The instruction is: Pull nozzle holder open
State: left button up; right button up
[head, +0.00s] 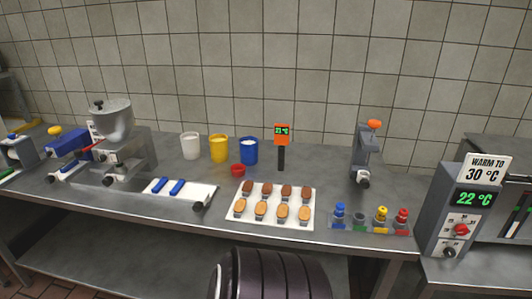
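A small rack (371,229) stands at the front right of the steel table. It holds several small nozzle-like pieces: a blue one (340,213), a grey one (359,218), a yellow one (381,215) and a red one (402,217). Behind it is a grey upright device (361,158) with an orange knob (374,124) on top and a pale round end low at its front. I cannot tell which of these is the nozzle holder, or whether it is open or shut. Neither of my grippers is in view.
A white tray (234,216) holds several brown and tan pieces. White, yellow and blue tubs (249,152) stand behind it. A metal hopper machine (112,132) is at the left. A box reading 22 °C (459,215) stands right. Bare steel table lies between tray and upright device.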

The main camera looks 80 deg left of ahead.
aim_at(129, 164)
jog(key=u, duration=3.85)
